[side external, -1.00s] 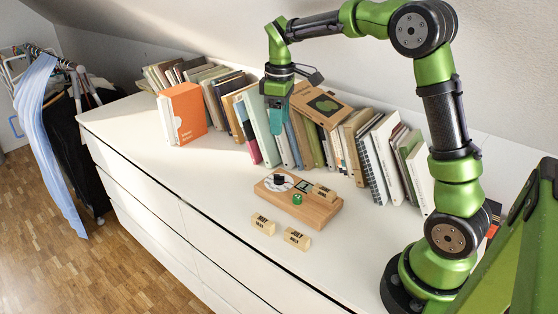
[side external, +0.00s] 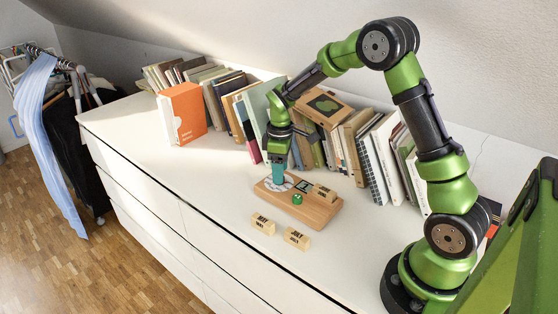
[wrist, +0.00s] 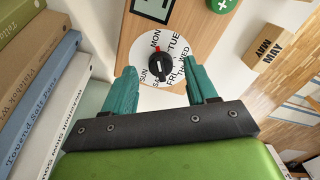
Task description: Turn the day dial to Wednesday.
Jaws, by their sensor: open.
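The day dial (wrist: 181,46) is a white disc with day names around a black knob (wrist: 159,68). The knob's red mark points at or close to MON; WED is on the right side of the disc. The dial sits on a wooden board (side external: 318,213), which also shows in the wrist view (wrist: 130,42). My gripper (side external: 278,184) is pointed down at the dial in the side view and hides the knob there. In the wrist view my gripper (wrist: 159,68) is open, its teal fingers on either side of the knob with gaps visible.
A green plus button (wrist: 222,4) and a dark display (wrist: 153,8) are on the board, beside a month block (side external: 324,193). Two more month blocks (side external: 263,224) (side external: 297,238) lie in front. A row of books (side external: 335,150) stands close behind.

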